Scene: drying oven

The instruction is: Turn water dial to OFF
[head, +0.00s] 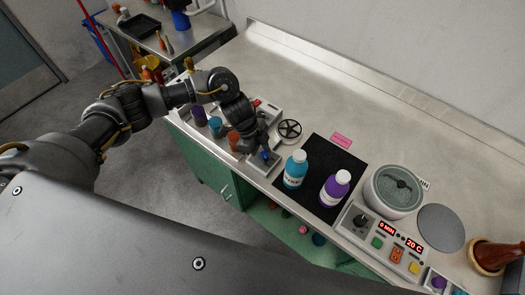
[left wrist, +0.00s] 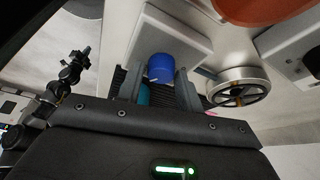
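The blue dial (head: 265,155), which I take to be the water dial, sits on a pale panel at the counter's front edge, left of the black mat. In the left wrist view the blue dial (left wrist: 160,68) shows as a round knob on a pale block. My left gripper (head: 262,151) is at the dial. Its fingers (left wrist: 158,90) stand apart, one on each side of the knob; I cannot tell whether they touch it. No OFF mark is readable. My right gripper is not in view.
A black-spoked wheel (head: 289,129) stands just right of my gripper. Cyan (head: 295,170) and purple (head: 335,188) bottles stand on a black mat (head: 322,160). Further right are a round grey vessel (head: 394,191) and a control panel (head: 388,243). The counter behind is clear.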

